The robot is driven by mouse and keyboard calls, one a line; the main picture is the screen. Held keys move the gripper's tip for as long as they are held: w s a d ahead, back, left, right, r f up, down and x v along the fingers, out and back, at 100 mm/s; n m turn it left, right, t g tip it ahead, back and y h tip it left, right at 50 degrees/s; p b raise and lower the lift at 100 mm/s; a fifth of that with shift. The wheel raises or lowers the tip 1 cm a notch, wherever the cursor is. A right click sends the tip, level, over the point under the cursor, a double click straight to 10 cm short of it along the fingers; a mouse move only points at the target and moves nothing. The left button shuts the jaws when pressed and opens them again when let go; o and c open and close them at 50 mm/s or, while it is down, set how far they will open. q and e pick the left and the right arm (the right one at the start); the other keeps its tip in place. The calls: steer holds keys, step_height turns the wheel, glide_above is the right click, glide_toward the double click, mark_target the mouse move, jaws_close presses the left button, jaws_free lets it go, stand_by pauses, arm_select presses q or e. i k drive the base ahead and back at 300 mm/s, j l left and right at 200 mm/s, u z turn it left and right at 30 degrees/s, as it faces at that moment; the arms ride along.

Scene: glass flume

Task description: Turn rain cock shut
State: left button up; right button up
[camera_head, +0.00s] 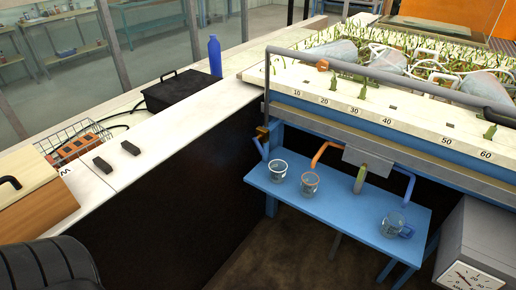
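A grey pipe (390,78) runs along the front of the planted flume bed and bends down at its left end. A small brass-yellow fitting (262,131) sits low on that bend, at the left corner of the bed. It may be the rain cock, but it is too small to tell whether its handle stands open or shut. A blue spout (259,148) is just below it. Neither of my grippers shows in the head view.
Cups and a mug stand on a blue shelf (340,208) under orange and blue spouts. A grey dial box (478,245) is at lower right. A black box (180,90), a blue bottle (214,55) and a wire basket (72,143) stand on the white counter (140,165).

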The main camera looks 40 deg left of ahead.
mark_target(256, 140)
steer(key=u, duration=0.5)
steer(key=i+u, duration=0.1)
steer(key=u, duration=0.3)
steer(key=i+u, duration=0.1)
steer(key=u, duration=0.3)
steer(key=i+u, duration=0.1)
steer(key=u, duration=0.35)
steer(key=i+l, duration=0.45)
steer(key=i, duration=0.2)
